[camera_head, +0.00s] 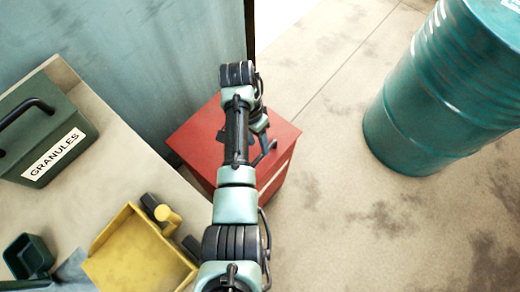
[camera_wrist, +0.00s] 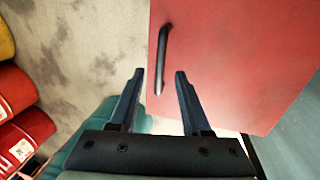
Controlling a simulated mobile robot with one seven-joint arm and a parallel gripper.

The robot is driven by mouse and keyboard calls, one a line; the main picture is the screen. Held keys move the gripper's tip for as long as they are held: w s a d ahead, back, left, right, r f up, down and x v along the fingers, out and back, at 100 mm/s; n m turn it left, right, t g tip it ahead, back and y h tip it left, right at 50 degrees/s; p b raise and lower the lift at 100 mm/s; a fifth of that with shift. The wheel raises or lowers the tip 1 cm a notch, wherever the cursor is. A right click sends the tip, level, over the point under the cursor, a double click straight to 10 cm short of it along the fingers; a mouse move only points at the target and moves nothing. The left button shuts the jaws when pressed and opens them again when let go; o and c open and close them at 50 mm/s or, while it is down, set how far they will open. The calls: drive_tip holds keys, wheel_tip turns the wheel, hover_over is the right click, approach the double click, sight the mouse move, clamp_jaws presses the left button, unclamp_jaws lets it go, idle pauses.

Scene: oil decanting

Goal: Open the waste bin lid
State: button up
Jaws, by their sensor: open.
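The waste bin is a red box (camera_head: 195,140) standing on the floor beside the bench in the head view, partly hidden behind my arm. Its lid looks shut. In the wrist view the red lid (camera_wrist: 235,60) fills the upper right, with a black bar handle (camera_wrist: 164,45) near its left edge. My gripper (camera_wrist: 160,76) is open and empty. The handle's lower end shows between the two fingertips in the picture; no contact is visible and the gap in depth is hard to tell. In the head view my arm covers much of the bin top.
A bench at left holds a green granules box (camera_head: 45,130), a yellow dustpan (camera_head: 140,255) and a small dark green container (camera_head: 28,257). A large teal drum (camera_head: 440,100) stands at right. Red drums (camera_wrist: 15,90) show in the wrist view. Floor between bin and drum is clear.

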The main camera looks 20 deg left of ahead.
sight(261, 155)
drive_tip(key=shift+s+d+f+b, duration=0.1)
drive_tip(key=shift+d+f+b, duration=0.1)
drive_tip(key=shift+f, duration=0.9)
drive_tip(key=shift+d+f+b, duration=0.1)
drive_tip(key=shift+d+f, duration=0.1)
drive_tip(key=shift+f, duration=0.9)
clamp_jaws()
